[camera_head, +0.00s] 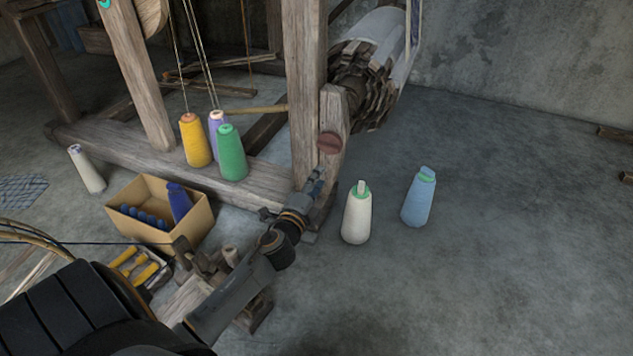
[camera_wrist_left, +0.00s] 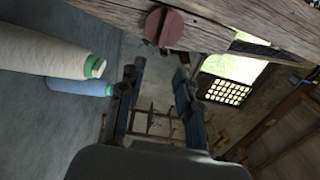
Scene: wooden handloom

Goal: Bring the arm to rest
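My left arm reaches in from the lower left of the head view. Its gripper (camera_head: 318,182) is in front of the loom's lower post, just below a round reddish-brown wooden knob (camera_head: 330,143). In the left wrist view the two fingers of my left gripper (camera_wrist_left: 157,78) stand apart with nothing between them. The knob (camera_wrist_left: 164,27) shows there beyond the fingertips, on a wooden beam, and no contact is visible. My right gripper is in neither view.
A white cone (camera_head: 357,214) and a light blue cone (camera_head: 418,198) stand right of the gripper. Yellow (camera_head: 195,141) and green (camera_head: 231,153) cones stand on the loom beam (camera_head: 265,183). A cardboard box (camera_head: 195,222) is to the left.

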